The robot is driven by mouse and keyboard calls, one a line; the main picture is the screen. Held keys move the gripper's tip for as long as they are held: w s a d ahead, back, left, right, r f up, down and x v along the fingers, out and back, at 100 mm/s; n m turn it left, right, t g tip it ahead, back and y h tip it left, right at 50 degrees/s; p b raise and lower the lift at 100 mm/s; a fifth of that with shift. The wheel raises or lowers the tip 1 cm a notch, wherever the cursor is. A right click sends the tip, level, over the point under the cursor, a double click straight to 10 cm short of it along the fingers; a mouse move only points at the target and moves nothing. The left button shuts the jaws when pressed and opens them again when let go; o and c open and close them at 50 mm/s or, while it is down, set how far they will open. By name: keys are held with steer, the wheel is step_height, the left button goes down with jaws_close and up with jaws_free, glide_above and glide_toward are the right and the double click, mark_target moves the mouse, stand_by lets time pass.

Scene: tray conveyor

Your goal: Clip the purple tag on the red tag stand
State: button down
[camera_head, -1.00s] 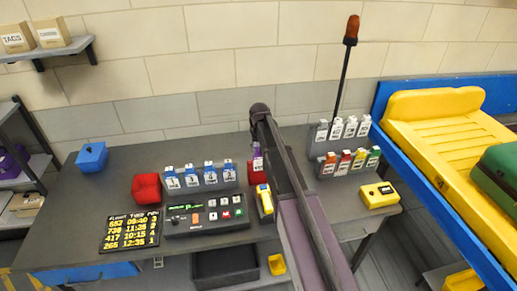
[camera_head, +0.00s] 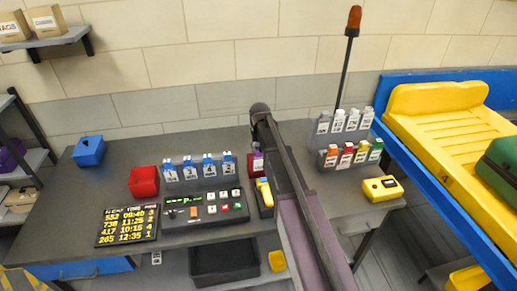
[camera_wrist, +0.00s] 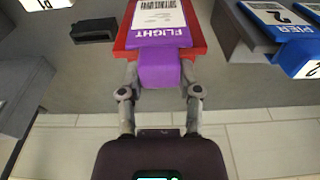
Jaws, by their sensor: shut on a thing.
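The purple tag (camera_wrist: 155,53) shows in the wrist view with a white printed label and the word FLIGHT. My gripper (camera_wrist: 160,76) is shut on its purple end, one finger at each side. The red tag stand (camera_wrist: 198,40) shows around the tag's edges, directly behind or beneath it. I cannot tell whether the tag is seated on the stand or just in front of it. In the head view, the purple tag (camera_head: 256,147) is a small patch above the red stand (camera_head: 257,166), just left of my arm, which hides my gripper.
A rack of blue pier tags (camera_head: 198,170) stands close left of the red stand. A button console (camera_head: 203,208) and a yellow handheld device (camera_head: 264,192) are in front. A grey rack with coloured tags (camera_head: 346,158) stands to the right.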

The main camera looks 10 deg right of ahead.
stand_by(0.3)
steer(key=shift+c, duration=1.1)
jaws_free()
